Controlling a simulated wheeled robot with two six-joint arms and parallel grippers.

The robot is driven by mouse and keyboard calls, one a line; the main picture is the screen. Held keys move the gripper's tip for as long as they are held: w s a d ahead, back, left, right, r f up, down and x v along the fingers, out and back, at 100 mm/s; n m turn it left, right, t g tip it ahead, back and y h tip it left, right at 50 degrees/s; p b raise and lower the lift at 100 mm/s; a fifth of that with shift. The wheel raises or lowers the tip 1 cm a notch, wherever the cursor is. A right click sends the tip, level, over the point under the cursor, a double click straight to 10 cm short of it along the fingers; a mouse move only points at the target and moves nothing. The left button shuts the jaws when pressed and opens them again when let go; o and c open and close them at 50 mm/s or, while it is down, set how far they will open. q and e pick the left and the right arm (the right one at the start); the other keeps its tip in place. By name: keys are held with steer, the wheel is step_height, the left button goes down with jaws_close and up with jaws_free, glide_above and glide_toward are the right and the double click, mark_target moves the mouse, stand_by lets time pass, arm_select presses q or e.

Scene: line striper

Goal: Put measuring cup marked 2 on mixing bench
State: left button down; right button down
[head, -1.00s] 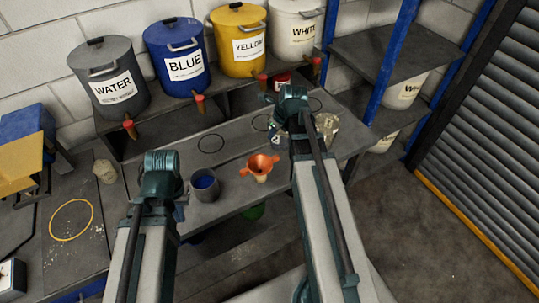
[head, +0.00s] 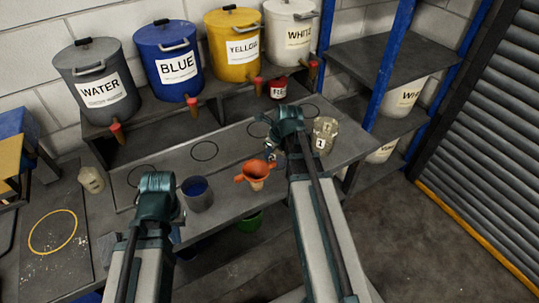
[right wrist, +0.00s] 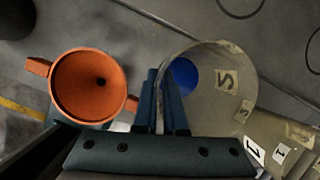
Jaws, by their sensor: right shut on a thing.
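My right gripper (right wrist: 165,100) is shut on the wall of a clear measuring cup (right wrist: 222,85) in the right wrist view. The cup's tags appear to read 2, and a blue patch shows inside or through it. In the head view my right gripper (head: 278,155) is over the grey mixing bench (head: 228,148), and the cup is mostly hidden by my arm. I cannot tell whether the cup touches the bench. My left gripper (head: 158,205) is at the bench's front left; its fingers are hidden.
An orange funnel (head: 256,172) stands close to the left of the right gripper. A clear cup marked 1 (head: 324,135) stands to its right. A grey cup of blue liquid (head: 197,193) is near the front edge. Labelled buckets stand behind; the ringed bench middle is clear.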

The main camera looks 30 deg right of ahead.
steer(key=shift+f, duration=0.1)
steer(key=c, duration=1)
jaws_free()
steer(key=p+v, duration=1.1)
steer(key=v, duration=0.1)
